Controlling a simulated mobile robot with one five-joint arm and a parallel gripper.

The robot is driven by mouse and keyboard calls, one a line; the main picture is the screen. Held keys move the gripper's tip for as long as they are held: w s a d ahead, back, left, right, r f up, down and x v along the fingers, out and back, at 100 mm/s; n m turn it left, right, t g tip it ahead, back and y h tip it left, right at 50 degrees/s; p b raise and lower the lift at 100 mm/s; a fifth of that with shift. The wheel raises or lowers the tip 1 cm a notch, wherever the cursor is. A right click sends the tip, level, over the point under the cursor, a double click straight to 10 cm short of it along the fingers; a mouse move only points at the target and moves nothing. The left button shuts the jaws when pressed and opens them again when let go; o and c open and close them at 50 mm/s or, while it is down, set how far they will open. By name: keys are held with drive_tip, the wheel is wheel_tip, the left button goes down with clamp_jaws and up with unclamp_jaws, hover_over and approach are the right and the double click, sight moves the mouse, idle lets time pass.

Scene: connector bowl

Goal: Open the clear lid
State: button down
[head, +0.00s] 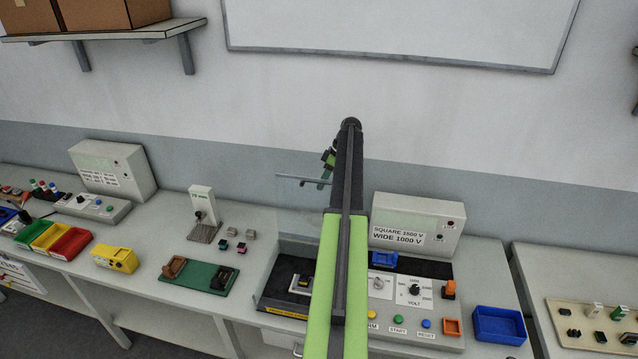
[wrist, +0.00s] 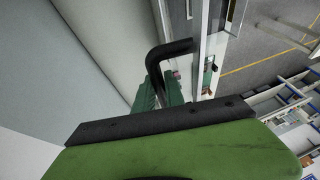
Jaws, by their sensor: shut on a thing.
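The clear lid (head: 298,212) stands raised, roughly upright, above the black-lined test bay (head: 268,296) in the head view. A thin dark bar runs along its top edge. My gripper (head: 327,168) is at the right end of that bar, high above the bench, and is shut on the lid's handle. In the wrist view a bent black handle (wrist: 168,52) runs down behind the black-padded green jaw; the contact itself is hidden. My arm covers the right part of the lid and bay. A dark connector with a yellow part (head: 303,283) sits in the bay.
A control panel with a dial (head: 414,290) and coloured buttons is right of the bay. A blue tray (head: 498,324) is farther right. A green board (head: 200,279) with two connectors lies left. A meter box (head: 417,224) stands behind. Air above the bench is free.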

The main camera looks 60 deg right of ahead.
drive_tip(key=shift+w+r, duration=0.1)
drive_tip(key=shift+w, duration=0.25)
